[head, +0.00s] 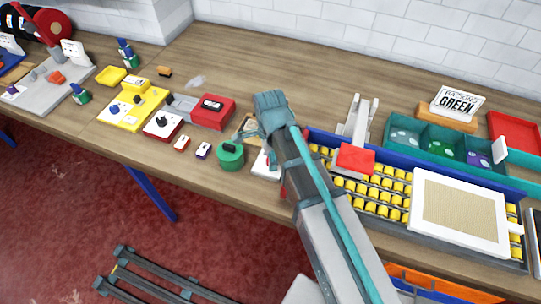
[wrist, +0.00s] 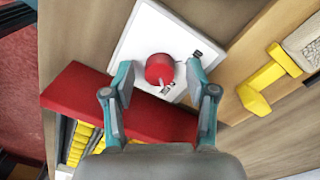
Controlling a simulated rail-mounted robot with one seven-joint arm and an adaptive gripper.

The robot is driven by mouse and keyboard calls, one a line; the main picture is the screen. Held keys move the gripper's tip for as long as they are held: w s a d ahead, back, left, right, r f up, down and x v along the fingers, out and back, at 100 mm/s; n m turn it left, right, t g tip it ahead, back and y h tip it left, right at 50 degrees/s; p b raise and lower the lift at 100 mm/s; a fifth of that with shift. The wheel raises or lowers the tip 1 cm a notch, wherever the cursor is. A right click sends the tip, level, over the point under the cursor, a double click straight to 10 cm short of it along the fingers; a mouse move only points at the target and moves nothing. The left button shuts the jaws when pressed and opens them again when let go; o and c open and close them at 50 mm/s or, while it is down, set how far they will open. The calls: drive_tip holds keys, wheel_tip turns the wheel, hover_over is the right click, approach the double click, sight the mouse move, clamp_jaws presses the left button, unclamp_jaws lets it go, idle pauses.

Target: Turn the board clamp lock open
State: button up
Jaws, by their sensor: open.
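In the wrist view, a round red knob (wrist: 158,66) with a pale pointer stands on a white plate (wrist: 135,45) with small dark markings. I take it for the board clamp lock. The pointer points toward the lower part of the picture. My gripper (wrist: 160,85) is open, its two teal fingers on the left and right of the knob with gaps on both sides. Whether the fingertips reach down to the knob's height, I cannot tell.
A red bar (wrist: 75,95) lies beside the plate, under my fingers. A yellow part (wrist: 268,80) lies to the right. In the head view, a green round container (head: 230,156) stands left of the plate, and the tray of yellow rollers with a framed board (head: 462,212) lies right.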

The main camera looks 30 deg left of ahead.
drive_tip(key=shift+c, duration=0.2)
clamp_jaws()
drive_tip(key=shift+n, duration=0.4)
drive_tip(key=n, duration=0.3)
drive_tip(key=shift+n, duration=0.3)
drive_tip(key=n, duration=0.4)
drive_tip(key=shift+n, duration=0.3)
drive_tip(key=n, duration=0.4)
drive_tip(key=shift+t, duration=0.3)
drive_tip(key=shift+n, duration=2.5)
